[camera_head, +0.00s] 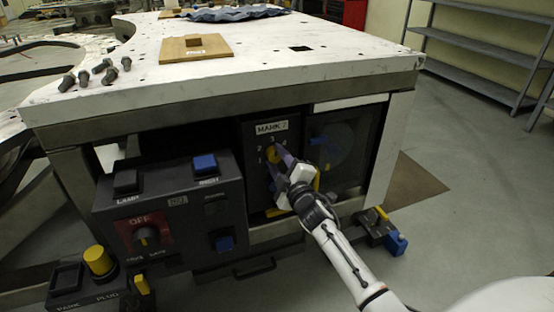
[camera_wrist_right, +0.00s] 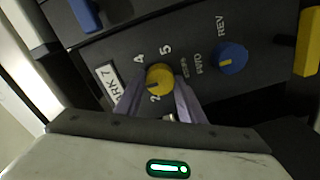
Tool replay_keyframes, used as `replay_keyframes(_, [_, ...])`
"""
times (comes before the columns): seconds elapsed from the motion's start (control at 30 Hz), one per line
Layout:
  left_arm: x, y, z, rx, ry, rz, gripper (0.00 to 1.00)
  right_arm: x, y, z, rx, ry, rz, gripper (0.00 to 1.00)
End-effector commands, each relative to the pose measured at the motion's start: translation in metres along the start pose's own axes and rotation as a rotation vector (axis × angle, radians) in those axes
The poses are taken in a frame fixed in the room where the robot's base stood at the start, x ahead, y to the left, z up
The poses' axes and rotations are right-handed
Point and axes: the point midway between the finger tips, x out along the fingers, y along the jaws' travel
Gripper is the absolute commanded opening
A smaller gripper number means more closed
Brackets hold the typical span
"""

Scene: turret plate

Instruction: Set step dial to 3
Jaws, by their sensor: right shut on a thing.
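The step dial is a yellow round knob (camera_head: 271,153) on a dark panel marked "MARK 7", with numbers around it. In the right wrist view the yellow dial (camera_wrist_right: 160,76) sits between the fingers of my right gripper (camera_wrist_right: 159,100), which are closed on its sides. A "4" and a "5" show above it and a "2" below it. My left gripper is out of view.
A control box (camera_head: 175,215) with a red OFF switch (camera_head: 143,233) stands to the left. The white table top (camera_head: 260,65) overhangs the panel. Open floor lies to the right.

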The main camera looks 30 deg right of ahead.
Motion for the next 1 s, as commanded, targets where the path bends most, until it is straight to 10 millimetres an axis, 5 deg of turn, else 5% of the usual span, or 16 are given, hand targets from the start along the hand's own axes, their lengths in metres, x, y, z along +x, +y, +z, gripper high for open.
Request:
replay_keyframes(0.17, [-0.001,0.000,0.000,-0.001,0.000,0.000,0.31,0.000,-0.001,0.000,0.000,-0.001,-0.002,0.13])
replay_keyframes(0.2, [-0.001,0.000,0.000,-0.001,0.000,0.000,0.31,0.000,-0.001,0.000,0.000,-0.001,-0.002,0.37])
replay_keyframes(0.3, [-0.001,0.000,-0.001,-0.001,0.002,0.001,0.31,0.000,-0.001,0.000,-0.001,-0.001,-0.002,0.54])
replay_keyframes(0.67, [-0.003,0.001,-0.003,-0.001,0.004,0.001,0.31,-0.004,-0.001,0.000,-0.001,-0.001,-0.002,0.54])
replay_keyframes(1.0, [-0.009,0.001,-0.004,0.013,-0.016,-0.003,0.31,-0.063,0.000,0.000,0.000,-0.002,-0.004,0.54])
